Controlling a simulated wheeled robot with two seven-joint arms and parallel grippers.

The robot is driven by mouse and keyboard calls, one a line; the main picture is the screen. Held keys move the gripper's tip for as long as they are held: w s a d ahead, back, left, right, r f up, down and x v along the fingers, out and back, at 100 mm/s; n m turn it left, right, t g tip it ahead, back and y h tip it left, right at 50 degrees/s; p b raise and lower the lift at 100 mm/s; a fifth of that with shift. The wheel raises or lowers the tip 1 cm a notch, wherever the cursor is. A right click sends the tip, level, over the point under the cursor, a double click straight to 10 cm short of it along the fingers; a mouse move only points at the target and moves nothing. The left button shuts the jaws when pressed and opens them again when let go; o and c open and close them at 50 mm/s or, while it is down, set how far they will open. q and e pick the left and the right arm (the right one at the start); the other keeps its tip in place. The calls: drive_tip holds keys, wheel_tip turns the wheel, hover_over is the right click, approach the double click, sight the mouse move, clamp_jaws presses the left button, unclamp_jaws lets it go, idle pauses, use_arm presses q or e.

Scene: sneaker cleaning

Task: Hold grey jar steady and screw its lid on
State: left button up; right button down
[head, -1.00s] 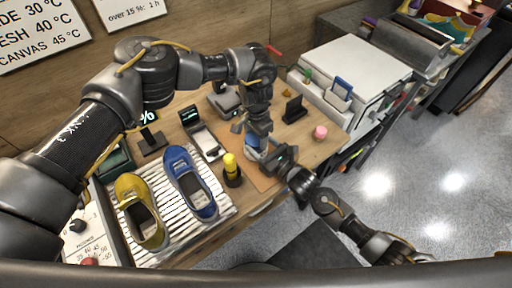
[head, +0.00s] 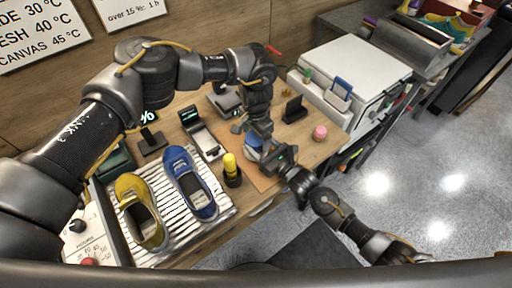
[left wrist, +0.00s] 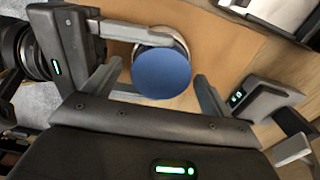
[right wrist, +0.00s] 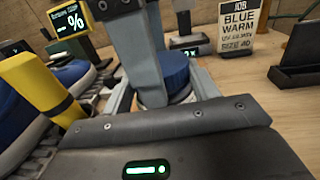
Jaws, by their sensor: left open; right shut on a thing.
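The grey jar (right wrist: 183,97) stands on the brown mat, mostly hidden behind its blue lid in the left wrist view. The round blue lid (left wrist: 161,73) sits on top of the jar; I cannot tell how tightly. My right gripper (right wrist: 165,92) is shut on the jar, with one finger on each side of it below the lid. My left gripper (left wrist: 158,82) is open above, its fingers apart on either side of the lid, with gaps. In the head view, the lid (head: 253,142) shows partly between the two grippers.
A yellow-topped bottle (head: 231,168) stands close left of the jar. Blue (head: 190,182) and yellow (head: 141,210) sneakers lie on a white slatted rack (head: 222,208). A small dark-and-grey device (left wrist: 257,98) sits near my left gripper.

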drive_tip(key=shift+f, duration=0.25)
use_arm(q)
drive_tip(key=shift+r, duration=2.25)
drive_tip(key=o, duration=0.4)
drive_tip(key=shift+c, duration=0.2)
drive_tip(key=shift+r, duration=0.1)
wheel_tip(320, 180, up, 12)
